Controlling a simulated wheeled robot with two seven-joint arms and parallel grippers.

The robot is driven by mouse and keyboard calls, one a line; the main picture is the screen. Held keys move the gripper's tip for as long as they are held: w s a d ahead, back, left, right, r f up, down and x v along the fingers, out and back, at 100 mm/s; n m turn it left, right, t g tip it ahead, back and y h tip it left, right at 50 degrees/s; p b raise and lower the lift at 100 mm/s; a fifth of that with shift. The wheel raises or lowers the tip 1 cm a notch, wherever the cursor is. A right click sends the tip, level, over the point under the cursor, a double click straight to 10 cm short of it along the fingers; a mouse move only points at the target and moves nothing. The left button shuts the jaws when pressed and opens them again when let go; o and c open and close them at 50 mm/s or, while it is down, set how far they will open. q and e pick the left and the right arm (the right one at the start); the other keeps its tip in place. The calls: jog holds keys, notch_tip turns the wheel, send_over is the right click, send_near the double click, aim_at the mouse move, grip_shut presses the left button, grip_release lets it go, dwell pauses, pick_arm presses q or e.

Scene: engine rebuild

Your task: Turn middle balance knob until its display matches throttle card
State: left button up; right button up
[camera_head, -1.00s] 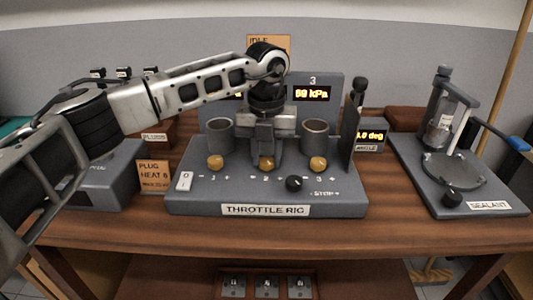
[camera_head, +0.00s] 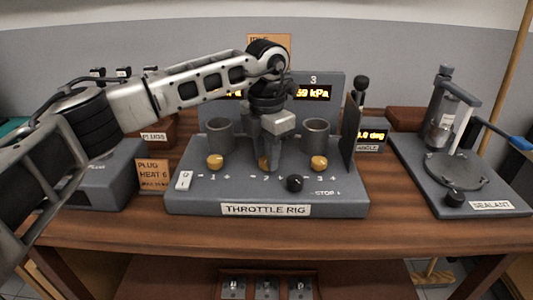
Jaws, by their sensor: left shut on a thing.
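The throttle rig (camera_head: 335,205) is a grey box on the bench with a row of brass balance knobs. The left brass knob (camera_head: 215,162) and right brass knob (camera_head: 319,163) are in clear view. My left gripper (camera_head: 268,158) points down at the middle balance knob (camera_head: 263,163) and is shut on it; the fingers cover much of the knob. The right display (camera_head: 312,93) reads about 59 kPa. My arm hides the middle display and most of the left one. The orange throttle card (camera_head: 268,38) stands behind, its text mostly hidden by my arm.
Grey cylinders (camera_head: 316,138) stand behind the knobs, close to my gripper. A black stop knob (camera_head: 294,183) sits in front. An angle display (camera_head: 373,136) and sealant stand (camera_head: 490,190) are at right, a plug box (camera_head: 105,180) at left.

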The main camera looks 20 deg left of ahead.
pick_arm(q)
jog(key=shift+m, duration=1.2)
jog(key=shift+r, duration=0.1)
jog(key=o, duration=1)
jog(key=shift+c, duration=0.2)
